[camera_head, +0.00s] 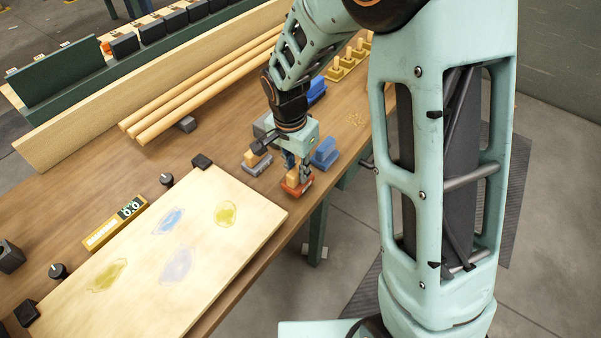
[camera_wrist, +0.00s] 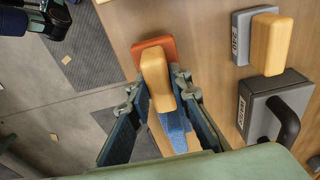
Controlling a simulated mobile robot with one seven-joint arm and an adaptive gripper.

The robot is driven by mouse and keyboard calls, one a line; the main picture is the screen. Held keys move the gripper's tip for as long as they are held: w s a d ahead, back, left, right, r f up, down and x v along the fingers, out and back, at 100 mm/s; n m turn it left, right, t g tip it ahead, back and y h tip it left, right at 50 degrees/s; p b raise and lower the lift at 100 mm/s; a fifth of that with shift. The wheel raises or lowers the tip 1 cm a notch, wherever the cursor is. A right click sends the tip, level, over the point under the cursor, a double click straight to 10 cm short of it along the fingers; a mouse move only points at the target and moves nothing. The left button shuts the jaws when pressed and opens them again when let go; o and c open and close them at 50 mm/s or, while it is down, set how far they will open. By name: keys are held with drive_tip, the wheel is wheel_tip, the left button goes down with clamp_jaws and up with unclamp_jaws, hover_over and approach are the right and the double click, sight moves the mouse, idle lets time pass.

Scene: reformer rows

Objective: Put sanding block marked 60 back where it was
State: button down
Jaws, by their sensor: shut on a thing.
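My gripper (camera_head: 297,166) is shut on the wooden handle of a sanding block with an orange-red base (camera_head: 297,188), near the table's front edge. In the wrist view, my fingertips (camera_wrist: 161,80) close on the sides of that pale handle, with the orange-red base (camera_wrist: 154,47) beyond it. No number on this block faces either camera, so I cannot read its marking. I cannot tell whether its base touches the table. A blue block (camera_head: 324,153) stands close by on the right; it also shows between my fingers in the wrist view (camera_wrist: 174,130).
A grey block with a wooden handle (camera_head: 257,165) stands just left of the held block. A grey tool with a black handle (camera_wrist: 263,100) is beside it in the wrist view. A pale board (camera_head: 150,250) with coloured patches fills the near table. Wooden rods (camera_head: 200,90) lie behind.

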sight(295, 172)
drive_tip(key=shift+f, duration=0.85)
drive_tip(key=shift+s, duration=0.1)
drive_tip(key=shift+f+b, duration=0.2)
drive_tip(key=shift+b, duration=0.25)
drive_tip(key=c, duration=1.8)
unclamp_jaws()
drive_tip(key=shift+r, duration=0.1)
drive_tip(key=shift+o, duration=0.2)
drive_tip(key=shift+r, duration=0.1)
drive_tip(key=r, duration=0.8)
drive_tip(key=s+a+r+p, duration=0.1)
drive_tip(key=r, duration=0.3)
drive_tip(key=shift+s, duration=0.1)
drive_tip(key=shift+d, duration=0.1)
